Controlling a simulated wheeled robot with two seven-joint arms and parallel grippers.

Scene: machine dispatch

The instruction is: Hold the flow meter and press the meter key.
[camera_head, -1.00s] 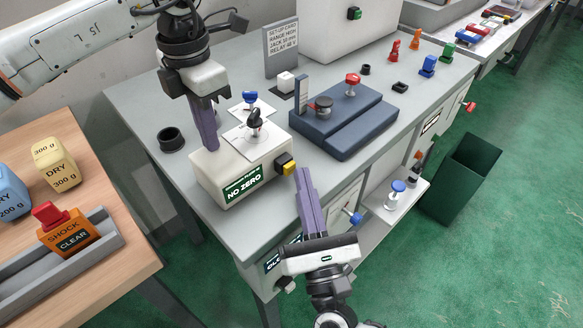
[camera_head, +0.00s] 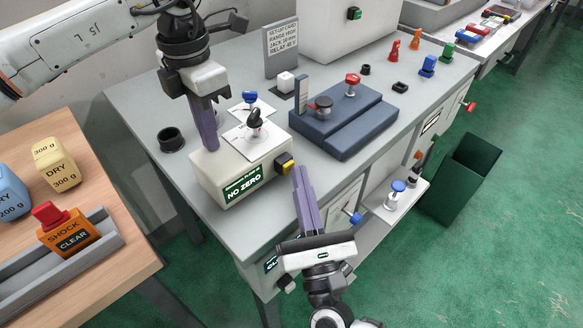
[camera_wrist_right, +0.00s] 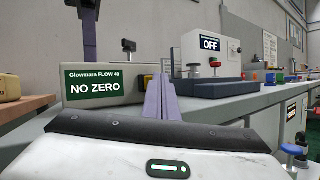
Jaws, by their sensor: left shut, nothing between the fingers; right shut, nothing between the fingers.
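The flow meter (camera_head: 215,182) is a cream box on the grey bench, its green display reading NO ZERO; it also shows in the right wrist view (camera_wrist_right: 122,92). A yellow key (camera_head: 288,168) in a black mount sits on its right end. My left gripper (camera_head: 211,147) is shut and points down at the meter's top, near its back left; whether its tips touch cannot be told. My right gripper (camera_head: 297,172) is shut and empty, its purple fingers pointing at the yellow key from the front, close to it. In the right wrist view the fingers (camera_wrist_right: 159,80) partly cover the key.
A black knob (camera_head: 254,120) on a white plate stands on the meter. A blue stepped block (camera_head: 340,140) with red and black knobs lies to its right. A black ring (camera_head: 170,139) is at the left. A green bin (camera_head: 465,180) stands on the floor.

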